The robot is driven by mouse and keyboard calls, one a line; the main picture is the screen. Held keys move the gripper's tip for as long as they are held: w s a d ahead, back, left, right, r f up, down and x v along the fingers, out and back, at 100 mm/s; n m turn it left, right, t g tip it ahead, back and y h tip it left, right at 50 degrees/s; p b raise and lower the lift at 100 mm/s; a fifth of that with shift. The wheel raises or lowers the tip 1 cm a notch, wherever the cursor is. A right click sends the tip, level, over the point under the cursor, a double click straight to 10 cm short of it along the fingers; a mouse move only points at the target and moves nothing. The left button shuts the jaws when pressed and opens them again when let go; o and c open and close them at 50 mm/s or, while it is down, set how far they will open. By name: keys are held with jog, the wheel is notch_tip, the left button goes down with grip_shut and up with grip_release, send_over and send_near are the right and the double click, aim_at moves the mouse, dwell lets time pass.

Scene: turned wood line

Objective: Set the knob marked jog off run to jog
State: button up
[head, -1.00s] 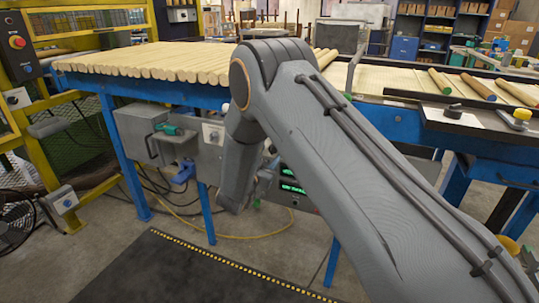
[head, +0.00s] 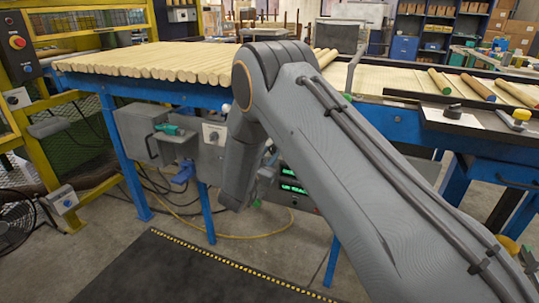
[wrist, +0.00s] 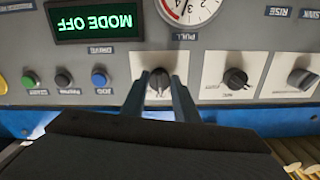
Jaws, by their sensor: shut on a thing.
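In the wrist view a grey control panel appears upside down. My gripper (wrist: 160,88) is shut on a small dark knob (wrist: 158,80) on a white plate, with one finger on each side of it. The fingers hide part of the plate, and its marks are too small to read, so I cannot tell its setting from the pointer. A green display (wrist: 95,21) on the panel reads MODE OFF. In the head view my arm hides the gripper and the knob.
To the right in the wrist view are a second dark knob (wrist: 235,78) and a third (wrist: 302,80). A round gauge (wrist: 188,8) is just above the held knob.

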jog(key=n+p, duration=0.1)
jog(key=n, duration=0.3)
jog(key=shift+r+n, duration=0.1)
jog(key=shift+n, duration=0.2)
jog(key=shift+d+n+p, duration=0.1)
jog(key=shift+n+p, duration=0.45)
jog(key=shift+n, duration=1.25)
jog(key=o, duration=1.1)
jog(key=shift+c, duration=0.2)
jog(key=v, duration=0.8)
